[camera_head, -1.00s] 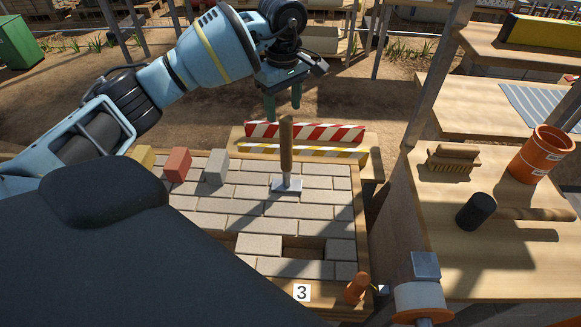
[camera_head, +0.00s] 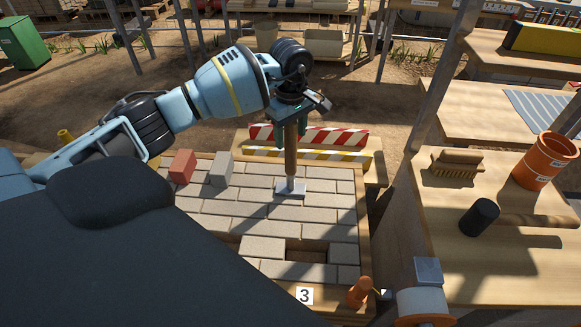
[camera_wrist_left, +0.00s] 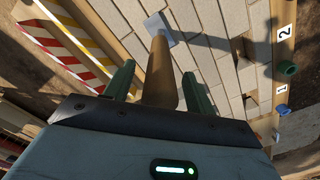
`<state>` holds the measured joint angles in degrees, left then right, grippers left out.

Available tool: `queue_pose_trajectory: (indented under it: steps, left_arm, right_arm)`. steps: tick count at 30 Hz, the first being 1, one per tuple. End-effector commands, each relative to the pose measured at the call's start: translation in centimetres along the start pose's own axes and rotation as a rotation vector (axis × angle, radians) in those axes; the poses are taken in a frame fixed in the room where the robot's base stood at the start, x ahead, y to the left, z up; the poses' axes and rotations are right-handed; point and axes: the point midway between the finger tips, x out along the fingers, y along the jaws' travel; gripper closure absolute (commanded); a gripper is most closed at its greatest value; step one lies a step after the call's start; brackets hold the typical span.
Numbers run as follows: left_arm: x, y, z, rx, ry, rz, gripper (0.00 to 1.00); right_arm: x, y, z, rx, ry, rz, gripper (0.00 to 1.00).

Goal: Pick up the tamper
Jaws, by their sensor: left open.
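The tamper (camera_head: 291,160) stands upright on the paving bricks, with a wooden handle and a square metal foot (camera_head: 290,188). My left gripper (camera_head: 291,134) is at the top of the handle, with its fingers on either side of it. In the left wrist view the handle (camera_wrist_left: 160,75) runs between the two green fingers, and gaps show on both sides. The left gripper is open. My right gripper is not in view.
Red (camera_head: 182,166) and grey (camera_head: 221,169) bricks stand on the paving's back left. Striped barriers (camera_head: 310,135) lie behind it. The right bench holds a brush (camera_head: 456,162), a black-headed mallet (camera_head: 479,217) and an orange pot (camera_head: 543,162). The paving has a gap (camera_head: 306,251) near the front.

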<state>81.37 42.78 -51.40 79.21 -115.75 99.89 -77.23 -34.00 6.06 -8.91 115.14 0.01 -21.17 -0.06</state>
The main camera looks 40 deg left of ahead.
Motion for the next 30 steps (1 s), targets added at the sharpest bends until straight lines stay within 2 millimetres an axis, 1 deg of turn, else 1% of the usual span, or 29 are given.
queue_pose_trajectory:
  steps: [5, 6, 18, 30]
  left_arm:
    - [0.04, 0.03, -0.01, 0.000, 0.000, 0.001, 0.45]
    - [0.04, 0.03, -0.01, 0.000, 0.000, 0.001, 0.47]
    - [0.01, 0.02, -0.03, 0.000, 0.000, 0.001, 1.00]
    - [-0.66, 0.17, -0.09, -0.001, 0.001, 0.009, 1.00]
  right_arm:
    - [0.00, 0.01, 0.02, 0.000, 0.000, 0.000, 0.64]
    - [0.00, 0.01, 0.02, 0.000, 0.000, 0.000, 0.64]
    - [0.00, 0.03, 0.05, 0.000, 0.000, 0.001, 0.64]
    - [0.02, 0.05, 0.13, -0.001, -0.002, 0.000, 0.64]
